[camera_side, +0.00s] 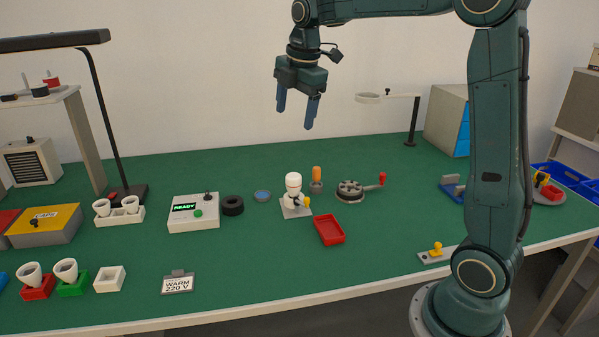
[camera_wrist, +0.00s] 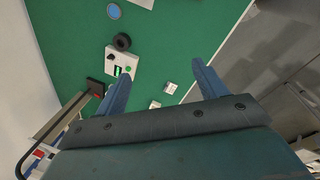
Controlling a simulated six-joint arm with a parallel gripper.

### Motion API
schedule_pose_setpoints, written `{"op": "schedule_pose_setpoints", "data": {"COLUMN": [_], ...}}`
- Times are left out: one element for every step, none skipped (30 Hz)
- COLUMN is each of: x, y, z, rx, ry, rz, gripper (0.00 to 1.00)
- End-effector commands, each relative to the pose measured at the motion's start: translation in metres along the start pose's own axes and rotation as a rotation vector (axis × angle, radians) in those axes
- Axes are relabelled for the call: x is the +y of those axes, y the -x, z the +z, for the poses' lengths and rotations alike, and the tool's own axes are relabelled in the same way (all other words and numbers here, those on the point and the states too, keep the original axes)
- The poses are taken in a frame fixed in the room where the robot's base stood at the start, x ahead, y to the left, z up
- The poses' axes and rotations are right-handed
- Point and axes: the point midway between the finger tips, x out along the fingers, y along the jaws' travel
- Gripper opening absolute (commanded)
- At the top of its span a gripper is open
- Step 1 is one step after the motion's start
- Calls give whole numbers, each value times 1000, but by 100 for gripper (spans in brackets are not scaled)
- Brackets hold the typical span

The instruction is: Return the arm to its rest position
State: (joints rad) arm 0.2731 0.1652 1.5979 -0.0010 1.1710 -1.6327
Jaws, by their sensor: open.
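My gripper (camera_side: 297,108) hangs high above the green bench, in front of the pale wall, with its two blue fingers pointing down and apart. It is open and nothing shows between the fingers. In the wrist view my gripper (camera_wrist: 162,85) frames bare green mat and small items far below. My arm rises from its base at the right of the side view and reaches left across the top.
On the green bench (camera_side: 380,235) stand a tester box with a READY display (camera_side: 194,212), a red tray (camera_side: 329,230), a white bulb-like piece on a plate (camera_side: 293,192), and a rotary fixture (camera_side: 350,191). A black lamp (camera_side: 95,110) rises at left. Air around the gripper is clear.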

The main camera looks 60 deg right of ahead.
Motion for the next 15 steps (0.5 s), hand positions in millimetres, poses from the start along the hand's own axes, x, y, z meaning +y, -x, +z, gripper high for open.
{"op": "schedule_pose_setpoints", "data": {"x": [-11,-17,-25,-32,-38,-46,-53,-59,-68,-75,-81,-90,-97,-104,-113], "y": [8,11,15,18,21,24,27,29,32,34,35,37,38,40,41], "z": [-7,-10,-14,-17,-19,-23,-25,-28,-31,-34,-36,-39,-41,-43,-45], "rx": [2,4,7,9,12,16,20,23,29,33,38,45,50,56,64], "ry": [-49,-82,-127,-159,-192,-237,-270,-303,-346,-380,-414,-457,-491,-524,-568], "rz": [15,22,31,37,44,53,59,65,73,80,86,93,98,104,111], "gripper": [71,71,71,71,71,71,71,71,71,71,71,71,71,71,71]}}
